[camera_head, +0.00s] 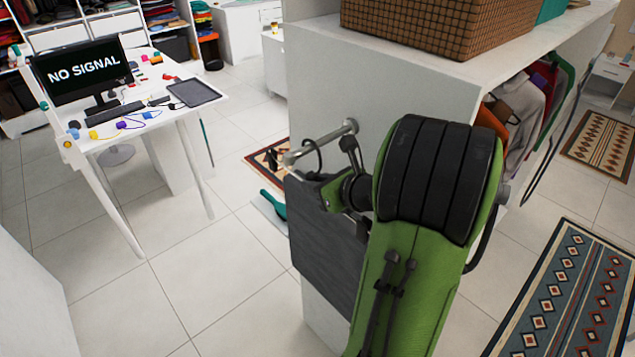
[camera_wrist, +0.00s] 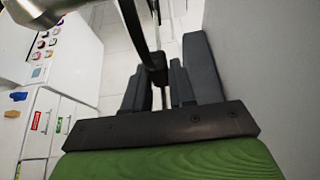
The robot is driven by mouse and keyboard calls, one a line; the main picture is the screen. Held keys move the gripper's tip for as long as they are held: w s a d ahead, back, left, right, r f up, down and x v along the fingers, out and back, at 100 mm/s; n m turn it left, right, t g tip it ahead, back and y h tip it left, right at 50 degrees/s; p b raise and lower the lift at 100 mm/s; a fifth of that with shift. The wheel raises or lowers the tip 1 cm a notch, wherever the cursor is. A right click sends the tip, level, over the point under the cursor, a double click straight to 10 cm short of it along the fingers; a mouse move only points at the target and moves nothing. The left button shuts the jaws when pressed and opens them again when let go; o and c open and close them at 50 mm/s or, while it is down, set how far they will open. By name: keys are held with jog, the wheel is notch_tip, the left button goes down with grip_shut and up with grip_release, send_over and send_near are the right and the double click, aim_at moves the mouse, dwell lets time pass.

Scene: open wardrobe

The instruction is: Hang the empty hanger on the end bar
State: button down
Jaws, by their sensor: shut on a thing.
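The end bar (camera_head: 322,143) is a short metal rod on the outer side panel of the white wardrobe. In the wrist view the metal bar (camera_wrist: 35,20) shows close up at the top left. My gripper (camera_wrist: 160,80) is shut on a dark, thin hanger (camera_wrist: 156,62), whose stem runs up between the fingers. In the head view a thin dark hook (camera_head: 312,150) is right at the bar; I cannot tell whether it is over the bar or only beside it. My arm hides most of the gripper and the hanger's lower part there.
The white side panel (camera_head: 345,85) stands close beside my gripper. A woven basket (camera_head: 440,25) is on the wardrobe top, and clothes (camera_head: 525,100) hang inside at right. A white desk (camera_head: 150,112) with a monitor (camera_head: 82,72) stands at left, with open floor between.

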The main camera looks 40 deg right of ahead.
jog(key=shift+f, duration=0.3)
jog(key=c, duration=0.8)
grip_release()
jog(key=shift+c, duration=0.2)
jog(key=shift+s+r, duration=0.1)
jog(key=v, duration=1.5)
jog(key=shift+s+d+r+p, duration=0.1)
jog(key=shift+s+r+p, duration=0.1)
jog(key=shift+s+p, duration=0.15)
jog(key=shift+w, duration=0.15)
